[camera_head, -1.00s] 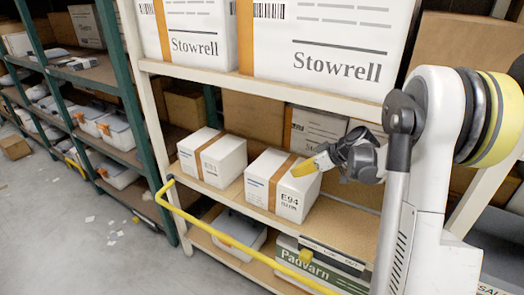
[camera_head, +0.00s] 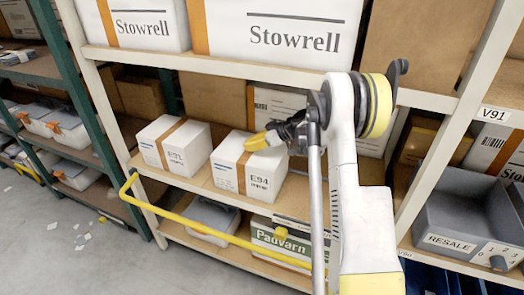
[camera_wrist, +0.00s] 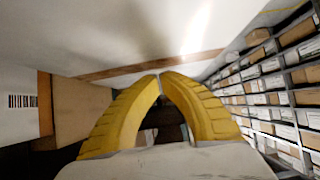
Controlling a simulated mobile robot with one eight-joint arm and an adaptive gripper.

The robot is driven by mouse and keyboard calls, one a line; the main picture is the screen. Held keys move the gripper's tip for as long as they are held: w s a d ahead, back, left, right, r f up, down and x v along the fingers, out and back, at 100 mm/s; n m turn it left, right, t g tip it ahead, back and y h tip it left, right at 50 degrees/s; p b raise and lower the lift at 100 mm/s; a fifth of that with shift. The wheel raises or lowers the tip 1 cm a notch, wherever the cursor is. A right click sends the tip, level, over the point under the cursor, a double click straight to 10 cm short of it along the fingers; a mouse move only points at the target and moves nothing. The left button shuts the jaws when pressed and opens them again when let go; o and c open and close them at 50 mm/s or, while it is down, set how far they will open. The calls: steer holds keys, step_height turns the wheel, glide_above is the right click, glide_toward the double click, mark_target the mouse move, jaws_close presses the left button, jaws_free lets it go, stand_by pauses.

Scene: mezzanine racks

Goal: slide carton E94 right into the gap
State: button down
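Carton E94 (camera_head: 263,180), white with a brown tape band, sits upright on the middle shelf board (camera_head: 200,186). Carton E91 (camera_head: 178,150), similar, stands close to its left. My gripper (camera_head: 250,144) is at the back top edge of E94, its yellow fingers pointing left near the tape; I cannot tell if it touches. In the wrist view my gripper's yellow fingertips (camera_wrist: 159,75) meet, with nothing visible between them. A white surface with a brown band (camera_wrist: 150,64) lies ahead of them. The shelf space right of E94 is partly hidden by my arm.
Large Stowrell boxes (camera_head: 290,35) stand on the shelf above. Brown boxes (camera_head: 213,95) stand behind the cartons. A grey RESALE bin (camera_head: 465,210) is at right.

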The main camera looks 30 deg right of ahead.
steer(key=shift+w+a+f+b, duration=0.35)
steer(key=shift+w+f+b, duration=0.15)
steer(key=shift+f, duration=0.2)
steer(key=shift+s+f, duration=0.1)
steer(key=shift+s, duration=0.05)
steer(key=shift+s+d, duration=0.1)
steer(key=s+d+b, duration=0.2)
steer(key=s+d, duration=1.3)
steer(key=s, duration=0.4)
steer(key=shift+s, duration=0.15)
